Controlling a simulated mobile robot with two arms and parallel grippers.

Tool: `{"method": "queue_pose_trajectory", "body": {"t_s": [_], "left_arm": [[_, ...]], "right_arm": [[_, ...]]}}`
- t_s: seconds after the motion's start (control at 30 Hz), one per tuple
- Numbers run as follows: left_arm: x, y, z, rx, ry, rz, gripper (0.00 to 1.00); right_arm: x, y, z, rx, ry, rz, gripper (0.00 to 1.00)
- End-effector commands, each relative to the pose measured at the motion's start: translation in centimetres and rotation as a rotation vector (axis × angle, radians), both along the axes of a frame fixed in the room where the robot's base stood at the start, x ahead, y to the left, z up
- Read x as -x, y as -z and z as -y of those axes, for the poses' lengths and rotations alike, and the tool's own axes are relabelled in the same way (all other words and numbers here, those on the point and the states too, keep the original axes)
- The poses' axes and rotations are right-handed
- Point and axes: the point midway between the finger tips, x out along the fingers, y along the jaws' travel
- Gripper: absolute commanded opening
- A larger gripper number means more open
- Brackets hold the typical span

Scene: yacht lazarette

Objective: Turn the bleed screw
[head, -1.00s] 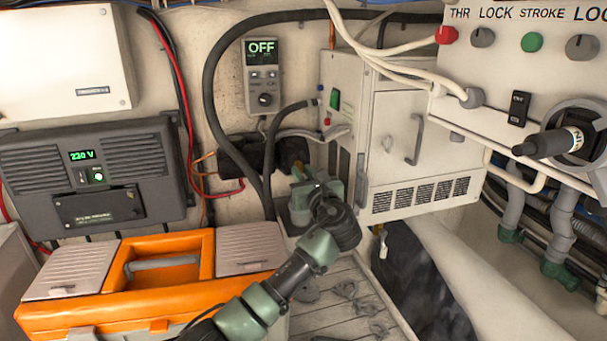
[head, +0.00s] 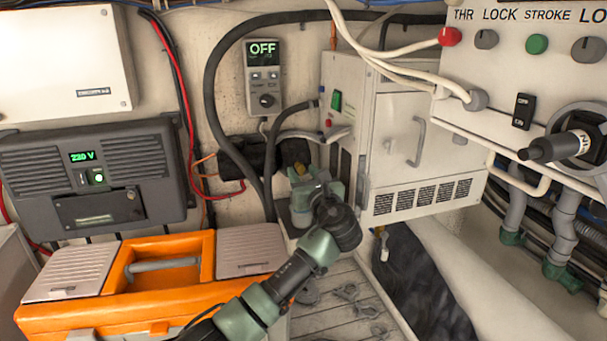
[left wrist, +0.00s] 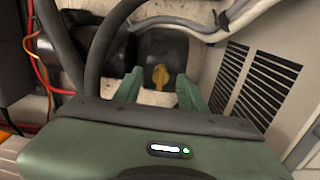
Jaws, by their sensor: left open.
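A yellow bleed screw (left wrist: 160,77) with a narrow tab shows in the left wrist view, on the dark housing (left wrist: 166,50) ahead. My left gripper (left wrist: 159,84) is open, with one green finger on each side of the screw in the picture. Whether the fingers stand around it or short of it, I cannot tell. In the head view, my left gripper (head: 309,178) is in front of the dark housing (head: 293,152), left of the white cabinet. It largely hides the screw there. My right gripper is not in view.
The white vented cabinet (head: 395,150) stands close on the right. A thick dark hose (head: 212,110) loops down behind the gripper. An orange toolbox (head: 180,300) is at the lower left. A control panel (head: 555,70) hangs at the upper right.

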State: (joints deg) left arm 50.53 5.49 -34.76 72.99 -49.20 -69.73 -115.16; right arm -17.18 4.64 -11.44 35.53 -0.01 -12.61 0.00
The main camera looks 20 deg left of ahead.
Motion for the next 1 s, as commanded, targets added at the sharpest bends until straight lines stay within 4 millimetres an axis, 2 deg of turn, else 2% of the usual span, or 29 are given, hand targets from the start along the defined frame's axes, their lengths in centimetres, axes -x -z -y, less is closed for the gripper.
{"method": "queue_pose_trajectory", "body": {"t_s": [0.17, 0.4, 0.6, 1.0], "left_arm": [[1.0, 0.4, 0.8, 0.002, 0.003, 0.000, 0.41], [4.3, 0.5, 3.0, 0.003, 0.003, 0.001, 0.41], [6.1, 0.2, 4.1, 0.001, 0.001, 0.003, 0.41], [6.3, 0.1, 4.3, 0.000, 0.000, 0.000, 0.41]], "right_arm": [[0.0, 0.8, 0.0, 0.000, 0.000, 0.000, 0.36], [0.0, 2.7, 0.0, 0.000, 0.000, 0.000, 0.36], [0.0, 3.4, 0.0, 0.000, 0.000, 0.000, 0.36], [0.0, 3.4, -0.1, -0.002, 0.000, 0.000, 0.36]]}}
